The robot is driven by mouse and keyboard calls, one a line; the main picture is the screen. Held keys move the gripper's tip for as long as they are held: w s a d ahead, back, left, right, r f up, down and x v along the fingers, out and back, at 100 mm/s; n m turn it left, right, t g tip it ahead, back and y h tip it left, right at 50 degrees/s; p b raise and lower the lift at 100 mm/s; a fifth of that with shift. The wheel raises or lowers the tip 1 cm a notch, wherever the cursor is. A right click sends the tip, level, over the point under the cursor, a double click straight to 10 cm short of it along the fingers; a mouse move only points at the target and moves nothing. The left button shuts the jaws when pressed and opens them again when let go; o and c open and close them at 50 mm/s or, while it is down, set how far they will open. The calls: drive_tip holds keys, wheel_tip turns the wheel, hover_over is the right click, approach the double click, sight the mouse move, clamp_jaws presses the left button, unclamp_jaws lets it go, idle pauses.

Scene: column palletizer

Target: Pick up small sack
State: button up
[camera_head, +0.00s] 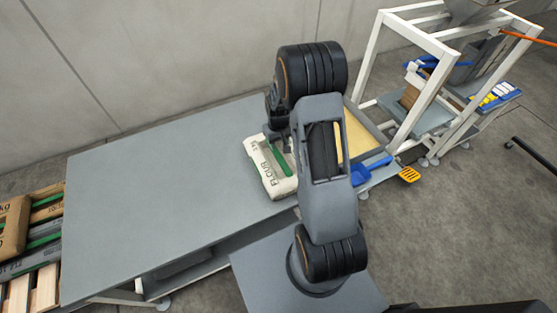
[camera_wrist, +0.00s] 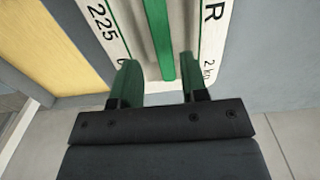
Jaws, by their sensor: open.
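The small sack (camera_head: 266,181) is a white flour bag with a green stripe and dark lettering. It lies on the grey table near the table's right end. In the wrist view the sack (camera_wrist: 133,22) fills the top middle, with "2 kg" printed on it. My gripper (camera_wrist: 160,80) is open, and its two green-padded fingers point at the sack, one on each side of the green stripe. I cannot tell whether the fingers touch the sack. In the head view my arm hides part of the sack's right side and most of the gripper.
The grey table (camera_head: 150,190) is clear left of the sack. A yellowish panel (camera_head: 357,135) lies right of it, with a blue scoop (camera_head: 370,170) and an orange slotted tool (camera_head: 409,175). A white frame (camera_head: 425,45) stands at right. Brown sacks (camera_head: 14,225) lie on a pallet at left.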

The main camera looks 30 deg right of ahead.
sight(278, 155)
drive_tip(key=shift+s+f+p, duration=0.1)
drive_tip(key=shift+f+p, duration=0.85)
drive_tip(key=shift+f, duration=3.7)
clamp_jaws()
drive_tip(key=shift+r, duration=0.2)
